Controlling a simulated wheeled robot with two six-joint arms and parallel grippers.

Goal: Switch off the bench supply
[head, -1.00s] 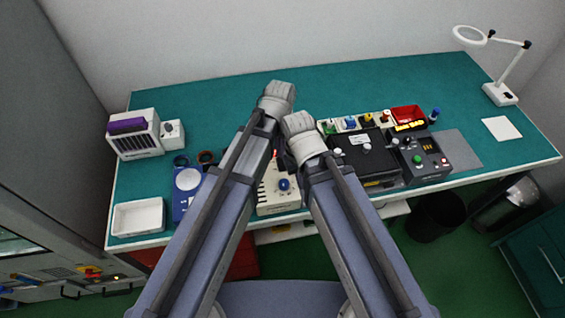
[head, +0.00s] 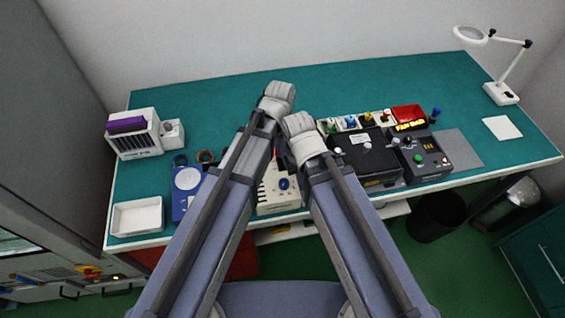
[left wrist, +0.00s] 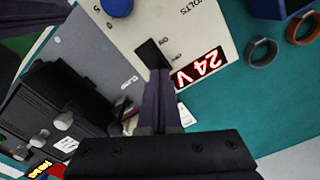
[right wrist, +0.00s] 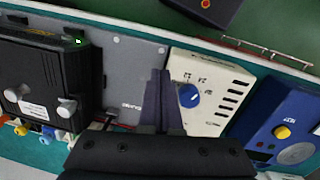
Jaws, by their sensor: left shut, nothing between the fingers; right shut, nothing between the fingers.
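The bench supply (head: 279,200) is a cream box with a blue knob (head: 284,184), standing near the bench's front edge between my two arms. In the left wrist view its red display (left wrist: 198,67) is lit and reads 24 V. Beside the display is a black rocker switch (left wrist: 151,54) with labels at its two ends. My left gripper (left wrist: 160,74) is shut and empty, its tips at the switch's lower end in that picture; I cannot tell whether they touch. My right gripper (right wrist: 158,74) is shut and empty, beside the supply and over a grey panel.
A black box with knobs (head: 362,155) and a grey unit with a lit display (head: 425,160) stand to the right. A blue meter (right wrist: 285,120) and a white tray (head: 137,216) are to the left. The bench's back (head: 220,95) is mostly clear.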

